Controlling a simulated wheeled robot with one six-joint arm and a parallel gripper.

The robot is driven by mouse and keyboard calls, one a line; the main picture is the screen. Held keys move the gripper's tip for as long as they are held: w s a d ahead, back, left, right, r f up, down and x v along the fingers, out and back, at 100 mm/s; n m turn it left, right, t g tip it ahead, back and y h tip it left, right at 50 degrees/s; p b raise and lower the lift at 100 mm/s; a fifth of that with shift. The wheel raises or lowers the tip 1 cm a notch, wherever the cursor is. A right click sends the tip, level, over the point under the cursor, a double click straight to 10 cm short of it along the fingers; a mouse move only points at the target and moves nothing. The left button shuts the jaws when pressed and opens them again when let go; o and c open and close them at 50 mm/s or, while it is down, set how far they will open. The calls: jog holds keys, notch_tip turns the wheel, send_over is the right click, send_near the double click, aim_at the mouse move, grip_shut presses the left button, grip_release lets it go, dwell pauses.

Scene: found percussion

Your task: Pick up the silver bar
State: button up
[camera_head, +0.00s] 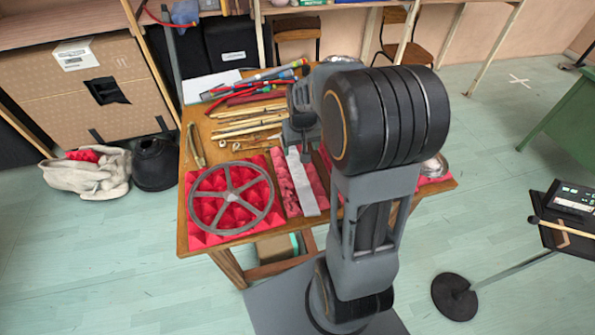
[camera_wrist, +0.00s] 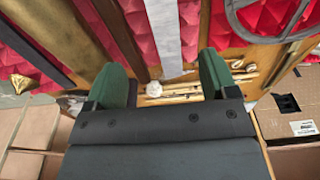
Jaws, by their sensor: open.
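The silver bar (camera_head: 302,184) is a flat, pale strip lying on red pyramid foam near the front of the wooden table. In the wrist view the silver bar (camera_wrist: 163,30) runs down from the top edge, and its near end lies between the fingers as seen from above. My gripper (camera_wrist: 165,72) has two green-padded fingers, spread wide apart with nothing held. In the head view my gripper (camera_head: 300,138) is over the table by the bar's far end, partly hidden by my arm. The height of the fingers above the bar is hard to tell.
A spoked metal wheel (camera_head: 230,198) lies on red foam left of the bar. Sticks and mallets (camera_head: 245,118) lie behind it. In the wrist view a brass-coloured bar (camera_wrist: 60,35) lies left of the silver bar. A black stand (camera_head: 455,297) is on the floor at right.

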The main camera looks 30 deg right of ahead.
aim_at(297, 169)
jog(key=f, duration=0.4)
jog(key=w+f, duration=0.1)
jog(key=f, duration=0.6)
jog(key=shift+w+a+f, duration=0.1)
jog(key=shift+w+f, duration=0.1)
jog(key=shift+f, duration=0.2)
jog(key=shift+c, duration=0.4)
jog(key=shift+r, duration=0.1)
jog(key=c, duration=1.3)
